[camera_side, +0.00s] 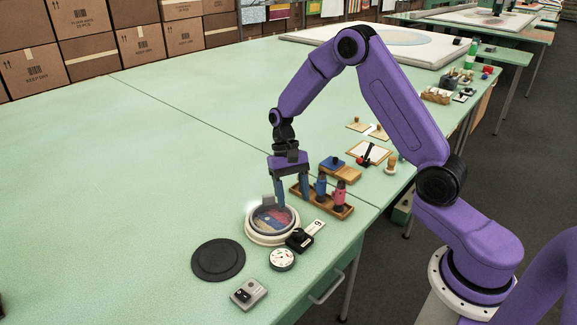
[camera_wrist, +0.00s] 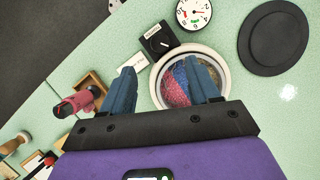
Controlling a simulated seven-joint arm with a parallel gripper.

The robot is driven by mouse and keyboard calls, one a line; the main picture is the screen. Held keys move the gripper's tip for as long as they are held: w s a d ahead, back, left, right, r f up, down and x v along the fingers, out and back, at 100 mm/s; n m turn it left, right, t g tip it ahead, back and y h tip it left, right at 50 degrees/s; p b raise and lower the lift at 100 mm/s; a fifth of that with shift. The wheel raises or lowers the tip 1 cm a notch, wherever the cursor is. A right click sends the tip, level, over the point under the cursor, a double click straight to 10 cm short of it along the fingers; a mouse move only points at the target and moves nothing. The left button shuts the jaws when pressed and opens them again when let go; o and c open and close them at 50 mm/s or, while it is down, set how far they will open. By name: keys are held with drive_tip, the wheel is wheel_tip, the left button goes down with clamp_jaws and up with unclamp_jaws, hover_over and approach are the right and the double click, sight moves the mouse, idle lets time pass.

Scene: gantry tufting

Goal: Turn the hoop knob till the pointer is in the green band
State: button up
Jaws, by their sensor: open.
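The hoop knob (camera_side: 299,239) is a black knob on a small black block beside the white hoop (camera_side: 254,233). In the wrist view the knob (camera_wrist: 158,41) shows a white mark, above and left of the hoop (camera_wrist: 188,49). The round white dial (camera_side: 281,259) stands in front of the knob. In the wrist view the dial (camera_wrist: 193,13) shows green and red marks, but I cannot tell surely where its pointer rests. My gripper (camera_side: 293,203) is open and empty, its blue fingers above and beside the hoop. It also shows in the wrist view (camera_wrist: 160,68), apart from the knob.
A black disc (camera_side: 218,260) lies left of the dial, and a grey switch box (camera_side: 248,293) in front. A white card (camera_side: 314,227) lies beside the knob.

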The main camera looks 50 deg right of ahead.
drive_tip(key=v, duration=0.8)
drive_tip(key=shift+a, duration=0.1)
drive_tip(key=s+a+r+n+t+h, duration=0.1)
drive_tip(key=s+a+r+n, duration=0.1)
drive_tip(key=s+a+n, duration=0.35)
drive_tip(key=s+a+r+n+t+h, duration=0.1)
drive_tip(key=s+a+r+n, duration=0.2)
drive_tip(key=s, duration=0.5)
drive_tip(key=s+d+n+t, duration=0.2)
drive_tip(key=s+n, duration=0.7)
drive_tip(key=s, duration=0.8)
drive_tip(key=shift+s, duration=0.2)
drive_tip(key=shift+w+r, duration=0.1)
drive_tip(key=shift+r, duration=0.05)
